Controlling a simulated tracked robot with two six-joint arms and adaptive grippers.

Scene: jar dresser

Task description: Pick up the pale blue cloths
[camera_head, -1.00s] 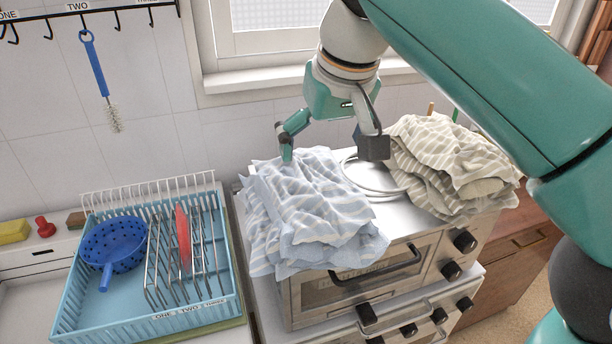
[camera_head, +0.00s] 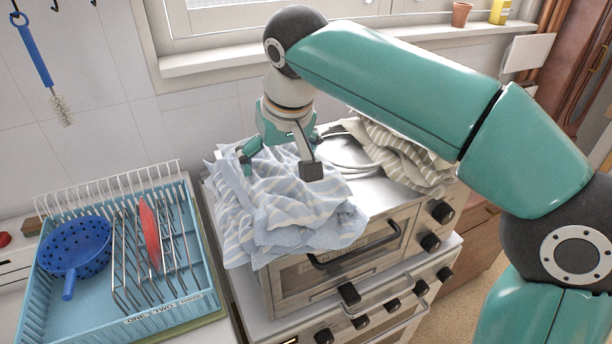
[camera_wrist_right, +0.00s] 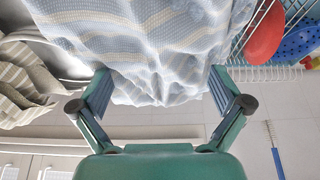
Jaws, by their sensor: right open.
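The pale blue striped cloths (camera_head: 290,218) lie in a crumpled, layered pile on top of the oven, draping over its front edge. They also fill the upper middle of the right wrist view (camera_wrist_right: 150,40). My right gripper (camera_head: 278,162) is at the back of the pile, pointing down at it. In the right wrist view its two fingers (camera_wrist_right: 160,85) are apart, one on each side of the cloth's edge. Whether the fingers touch the cloth I cannot tell. My left gripper is not in view.
Beige striped cloths (camera_head: 400,155) lie at the oven top's right, beside metal plates (camera_head: 345,152). A blue dish rack (camera_head: 85,310) with a blue colander (camera_head: 75,248) and a red plate (camera_head: 150,235) stands left of the oven (camera_head: 385,225). The wall and window sill are behind.

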